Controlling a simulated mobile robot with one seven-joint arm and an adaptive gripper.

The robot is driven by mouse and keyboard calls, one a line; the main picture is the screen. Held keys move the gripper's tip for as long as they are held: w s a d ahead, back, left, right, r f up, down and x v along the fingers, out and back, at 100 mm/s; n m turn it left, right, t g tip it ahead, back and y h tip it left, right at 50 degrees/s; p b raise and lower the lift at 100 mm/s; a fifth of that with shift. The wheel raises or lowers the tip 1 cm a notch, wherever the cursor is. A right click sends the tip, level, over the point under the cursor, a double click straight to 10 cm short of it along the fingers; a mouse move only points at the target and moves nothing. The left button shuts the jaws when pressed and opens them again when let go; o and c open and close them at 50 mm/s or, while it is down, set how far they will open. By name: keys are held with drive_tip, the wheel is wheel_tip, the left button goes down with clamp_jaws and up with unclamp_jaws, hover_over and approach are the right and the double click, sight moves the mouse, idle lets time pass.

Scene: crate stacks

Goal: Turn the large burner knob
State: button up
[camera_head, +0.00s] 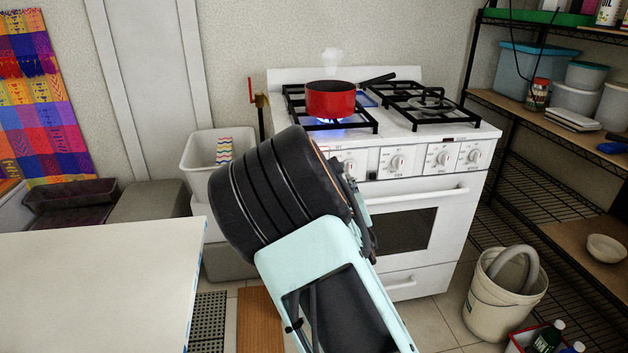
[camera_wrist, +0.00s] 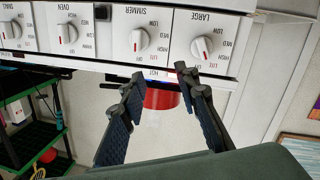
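The large burner knob (camera_wrist: 201,47) is a white dial with a red mark, under the label LARGE at the right of the panel in the wrist view. My gripper (camera_wrist: 160,77) is open and empty, its two dark fingers apart. In that picture its fingertips lie below the panel, to the lower left of the large knob, and no contact with the knob shows. In the head view my arm and wrist cover the left of the stove front, and the large knob seems hidden behind them.
The SIMMER knob (camera_wrist: 138,40) and the OVEN knob (camera_wrist: 66,33) sit beside it. A red pot (camera_head: 330,101) steams over a blue flame on the stove (camera_head: 420,210). A white counter (camera_head: 90,285) stands left; a bucket (camera_head: 497,310) and wire shelves (camera_head: 540,180) stand right.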

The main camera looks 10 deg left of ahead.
drive_tip(key=s+a+f+n+y, duration=0.1)
drive_tip(key=a+f+n+y, duration=0.2)
drive_tip(key=a, duration=0.2)
drive_tip(key=b+x, duration=0.2)
drive_tip(key=x, duration=0.8)
drive_tip(key=shift+w+a+t, duration=0.2)
drive_tip(key=shift+w+t, duration=0.1)
drive_tip(key=shift+w, duration=0.05)
drive_tip(key=shift+r, duration=0.1)
clamp_jaws()
